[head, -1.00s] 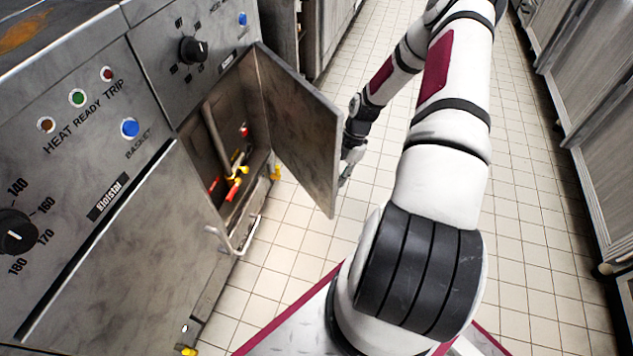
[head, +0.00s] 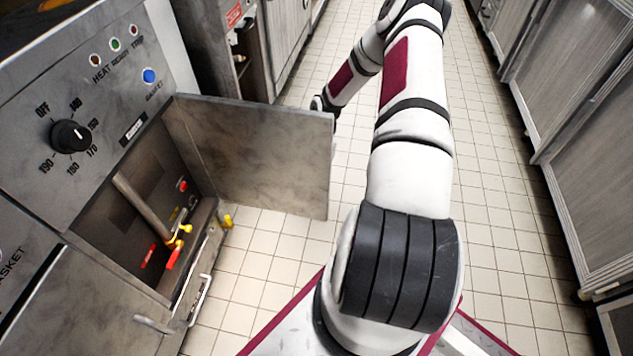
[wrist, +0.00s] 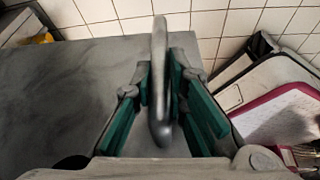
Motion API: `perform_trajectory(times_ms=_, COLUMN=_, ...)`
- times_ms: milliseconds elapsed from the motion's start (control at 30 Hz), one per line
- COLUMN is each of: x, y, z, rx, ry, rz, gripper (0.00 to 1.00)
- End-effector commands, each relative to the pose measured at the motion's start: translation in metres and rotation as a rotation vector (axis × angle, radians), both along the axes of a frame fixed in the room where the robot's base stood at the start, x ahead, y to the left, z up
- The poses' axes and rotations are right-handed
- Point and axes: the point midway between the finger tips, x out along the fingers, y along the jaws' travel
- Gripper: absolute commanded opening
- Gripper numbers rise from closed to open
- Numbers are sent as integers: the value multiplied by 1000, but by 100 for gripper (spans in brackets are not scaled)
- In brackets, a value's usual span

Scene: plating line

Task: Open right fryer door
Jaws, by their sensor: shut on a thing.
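The right fryer door (head: 255,155) stands wide open in the head view, swung out from the cabinet and reaching across the aisle. Its inside face is toward the head camera, so its handle is hidden there. In the wrist view, the grey door panel (wrist: 75,85) fills the left, and the door's bar handle (wrist: 161,122) runs between the green finger pads. My gripper (wrist: 172,75) is shut on this handle. In the head view my gripper is hidden behind the door's free edge.
The open cabinet (head: 130,235) shows a pipe and red and yellow valve handles (head: 176,245). A closed left door (head: 90,305) with a bar handle (head: 150,324) is nearer. Metal cabinets (head: 580,150) line the right. Tiled floor (head: 490,220) is clear between.

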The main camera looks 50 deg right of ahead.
Motion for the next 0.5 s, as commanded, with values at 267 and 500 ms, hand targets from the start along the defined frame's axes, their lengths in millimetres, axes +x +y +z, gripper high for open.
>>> perform_trajectory(times_ms=267, x=-1, y=-2, z=-1, rx=-3, ry=2, rz=-2, gripper=0)
perform_trajectory(times_ms=500, x=-1, y=-2, z=-1, rx=-3, ry=2, rz=-2, gripper=25)
